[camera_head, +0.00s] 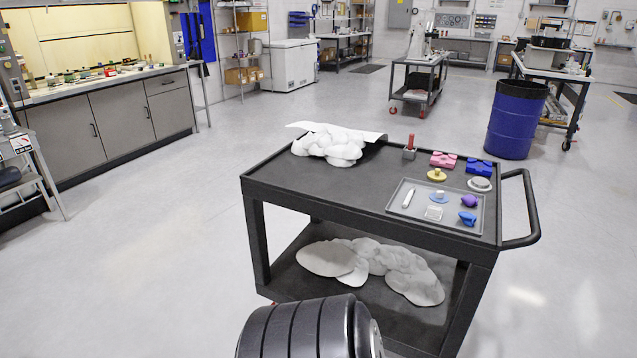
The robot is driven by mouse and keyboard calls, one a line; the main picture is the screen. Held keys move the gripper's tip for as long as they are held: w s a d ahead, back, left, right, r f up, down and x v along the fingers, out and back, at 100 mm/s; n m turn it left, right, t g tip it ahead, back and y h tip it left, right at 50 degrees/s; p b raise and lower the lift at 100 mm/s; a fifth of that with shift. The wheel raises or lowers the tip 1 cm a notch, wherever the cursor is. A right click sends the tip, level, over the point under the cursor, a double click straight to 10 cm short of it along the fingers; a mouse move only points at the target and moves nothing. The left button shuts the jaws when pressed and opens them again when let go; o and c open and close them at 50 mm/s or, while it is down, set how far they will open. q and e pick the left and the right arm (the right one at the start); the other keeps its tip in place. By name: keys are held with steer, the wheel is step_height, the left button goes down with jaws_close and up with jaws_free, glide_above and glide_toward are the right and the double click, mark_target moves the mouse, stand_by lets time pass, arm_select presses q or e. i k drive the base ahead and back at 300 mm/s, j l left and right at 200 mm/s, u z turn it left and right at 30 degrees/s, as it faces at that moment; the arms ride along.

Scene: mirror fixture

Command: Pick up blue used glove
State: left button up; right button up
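A small crumpled blue thing (467,218), which looks like the blue used glove, lies at the front right corner of a shallow grey tray (396,214). The tray rests on the right part of a black cart's top (330,188). A crumpled purple thing (469,201) lies just behind the blue one. A darker blue block-like thing (479,168) sits behind the tray, beside a similar pink one (443,159). Neither of my grippers is in view. A black ribbed part, likely mine, shows at the bottom edge.
White crumpled cloth (331,145) lies at the cart's back left, and more (370,262) on its lower shelf. A white disc (480,184), yellow piece (437,175) and red-handled item (410,147) stand near the tray. A handle (530,205) juts right.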

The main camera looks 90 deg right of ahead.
mark_target(468, 219)
steer(key=z, duration=3.7)
steer(key=i+j+z, duration=0.1)
steer(key=z, duration=0.5)
